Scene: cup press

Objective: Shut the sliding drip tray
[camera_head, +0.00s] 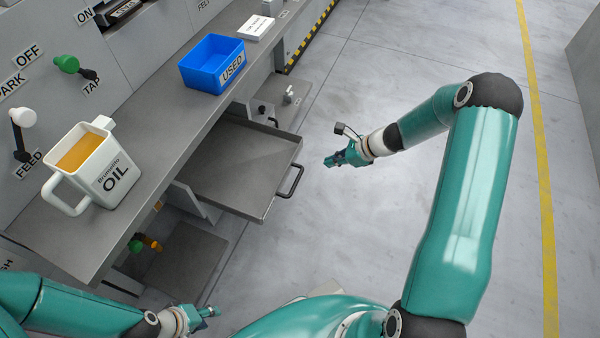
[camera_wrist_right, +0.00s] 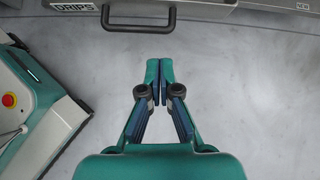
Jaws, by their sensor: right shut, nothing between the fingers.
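The sliding drip tray (camera_head: 240,165) is a grey shallow drawer pulled out from under the counter, with a dark bar handle (camera_head: 291,181) on its front. In the right wrist view the tray's front (camera_wrist_right: 60,8), labelled DRIPS, and its handle (camera_wrist_right: 138,27) show at the top. My right gripper (camera_head: 329,162) is shut and empty, in front of the handle and apart from it. It also shows in the right wrist view (camera_wrist_right: 159,62), pointing toward the tray front. My left gripper (camera_head: 212,311) is low at the bottom left, away from the tray; its fingers are too small to read.
The counter (camera_head: 165,140) holds a white OIL jug (camera_head: 95,170), a blue USED bin (camera_head: 212,64) and a white labelled block (camera_head: 255,27). Green, white and orange knobs are around it. A dark plate (camera_head: 187,258) lies low under the counter. The floor (camera_head: 375,55) right of the tray is clear.

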